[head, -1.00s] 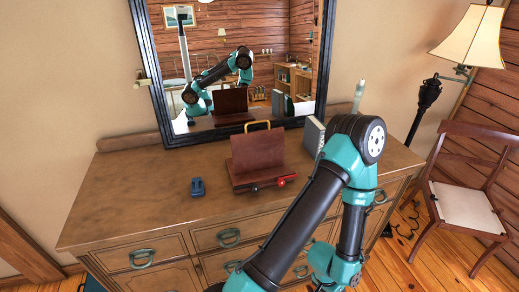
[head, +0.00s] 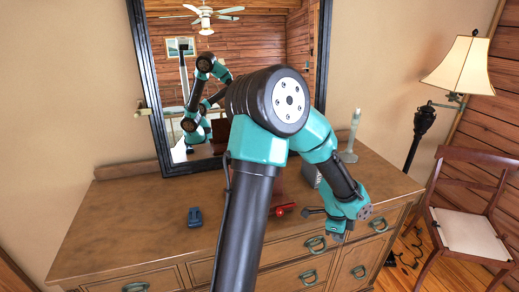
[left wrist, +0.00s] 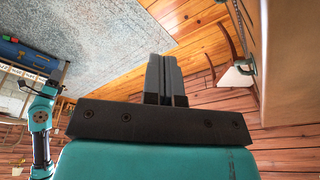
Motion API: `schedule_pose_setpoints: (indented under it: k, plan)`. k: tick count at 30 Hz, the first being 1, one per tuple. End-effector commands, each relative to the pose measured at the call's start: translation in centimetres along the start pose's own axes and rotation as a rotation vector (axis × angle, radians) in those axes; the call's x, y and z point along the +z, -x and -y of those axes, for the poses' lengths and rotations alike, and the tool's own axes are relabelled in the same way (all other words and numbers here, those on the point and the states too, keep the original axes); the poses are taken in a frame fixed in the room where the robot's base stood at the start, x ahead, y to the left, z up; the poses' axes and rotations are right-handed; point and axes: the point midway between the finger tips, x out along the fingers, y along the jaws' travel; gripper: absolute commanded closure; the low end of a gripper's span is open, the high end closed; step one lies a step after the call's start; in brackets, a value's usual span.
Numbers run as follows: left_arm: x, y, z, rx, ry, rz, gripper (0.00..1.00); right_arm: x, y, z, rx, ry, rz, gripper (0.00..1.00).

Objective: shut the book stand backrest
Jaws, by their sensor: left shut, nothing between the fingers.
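The book stand (head: 279,187) is on the dresser top, mostly hidden behind my left arm in the head view. Only a reddish-brown strip and a red part (head: 284,209) at its front show. The backrest's angle is hidden now; a second ago it stood raised.
A blue item (head: 195,217) lies on the dresser (head: 130,215) left of the stand. A grey book-like block (head: 308,174) and a pale slim object (head: 350,140) stand behind my forearm. A mirror (head: 149,90) backs the dresser. A chair (head: 465,205) and lamp (head: 460,65) are at right.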

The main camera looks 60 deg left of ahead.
Motion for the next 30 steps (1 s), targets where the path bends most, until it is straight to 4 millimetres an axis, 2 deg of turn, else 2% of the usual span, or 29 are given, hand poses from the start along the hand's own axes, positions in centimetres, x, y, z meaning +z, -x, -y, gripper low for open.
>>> schedule_pose_setpoints:
  k: [1,4,11,17,21,25,30]
  plan:
    - [0.7,2.4,0.8,-0.026,-0.058,0.02,1.0,0.0,0.0,0.0,0.0,0.0,0.0,0.57]
    - [2.3,6.7,1.8,-0.055,-0.179,0.074,1.0,0.0,0.0,0.0,0.0,0.0,0.0,0.57]
    - [6.7,17.2,2.5,-0.1,-0.427,0.23,1.0,0.0,0.0,0.0,0.0,0.0,0.0,0.57]
    - [11.2,26.8,1.1,-0.103,-0.595,0.388,1.0,0.0,0.0,0.0,0.0,0.0,0.0,0.57]
    - [14.2,32.9,-1.1,-0.083,-0.679,0.491,1.0,0.0,0.0,0.0,0.0,0.0,0.0,0.57]
    - [16.0,36.4,-2.7,-0.06,-0.723,0.552,1.0,0.0,0.0,0.0,0.0,0.0,0.0,0.57]
    - [16.6,37.6,-3.4,-0.046,-0.741,0.575,1.0,0.0,0.0,0.0,0.0,0.0,0.0,0.57]
